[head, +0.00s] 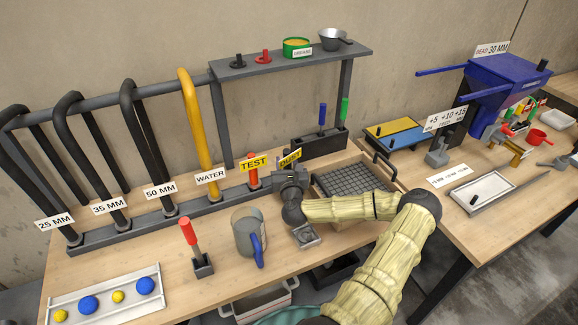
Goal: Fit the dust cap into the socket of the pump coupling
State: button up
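My gripper (289,181) is over the back middle of the wooden bench, beside a yellow tag that seems to read DUST (290,158). Its fingers are hidden by the wrist and I cannot tell whether they hold anything. No dust cap can be made out for certain; one may be hidden at the gripper. A small grey metal block (305,236) sits on the bench just in front of my wrist. I cannot tell whether it is the pump coupling, and no socket is clear. A black plug-like piece (237,61) and a red one (263,57) stand on the raised shelf.
Black hoses and a yellow hose (197,130) stand in a rack at the left. A red-handled tool (189,236), a grey mug (248,233) and a tray of balls (108,299) occupy the front left. A gridded tray (345,178) lies right of my gripper. A second bench is at the right.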

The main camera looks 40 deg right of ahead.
jog(key=shift+s+d, duration=0.1)
jog(key=c, duration=0.7)
jog(key=shift+d, duration=0.1)
jog(key=shift+d, duration=0.1)
jog(key=shift+r, duration=0.1)
notch_tip(320, 180, up, 10)
dwell(0.4)
